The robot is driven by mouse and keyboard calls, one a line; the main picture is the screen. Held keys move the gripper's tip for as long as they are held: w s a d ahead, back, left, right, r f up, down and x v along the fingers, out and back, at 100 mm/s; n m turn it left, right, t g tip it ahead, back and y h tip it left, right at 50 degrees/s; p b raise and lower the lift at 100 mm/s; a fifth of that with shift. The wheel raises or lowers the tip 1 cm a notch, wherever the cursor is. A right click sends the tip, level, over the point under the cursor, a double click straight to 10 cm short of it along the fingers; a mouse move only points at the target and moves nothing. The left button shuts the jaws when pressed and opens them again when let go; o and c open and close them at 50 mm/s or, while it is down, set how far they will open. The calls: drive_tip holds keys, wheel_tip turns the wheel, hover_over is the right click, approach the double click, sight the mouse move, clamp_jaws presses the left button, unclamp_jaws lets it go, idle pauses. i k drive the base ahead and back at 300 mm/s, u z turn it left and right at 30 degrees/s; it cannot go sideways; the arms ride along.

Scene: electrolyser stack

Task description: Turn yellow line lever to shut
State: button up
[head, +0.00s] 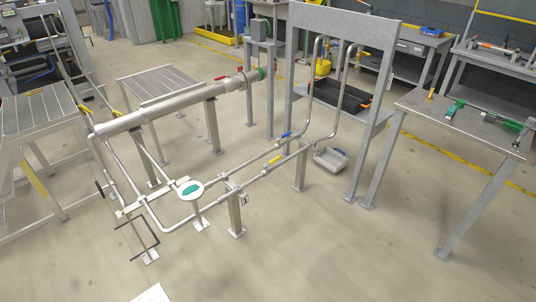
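A yellow lever (274,160) sits on the lower of two thin pipes running from the round white-and-green piece toward the tall grey frame. It looks roughly in line with its pipe, though it is small here. A blue lever (286,135) sits on the neighbouring pipe just behind it. Other yellow handles (117,113) show near the left end of the thick pipe; I cannot tell which line they belong to. My gripper is not in view, and nothing is seen touching the levers.
The thick pipe (170,108) has red handles (240,70) near its right end. Grey posts (235,212) hold the thin pipes. A grey tray (330,158) lies on the floor behind them. A workbench (465,120) stands right. The floor in front is open.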

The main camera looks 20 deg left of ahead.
sight(266, 165)
drive_tip(key=u, duration=0.45)
drive_tip(key=i, duration=0.95)
drive_tip(key=u, duration=0.55)
drive_tip(key=i, duration=0.6)
drive_tip(key=u, duration=0.15)
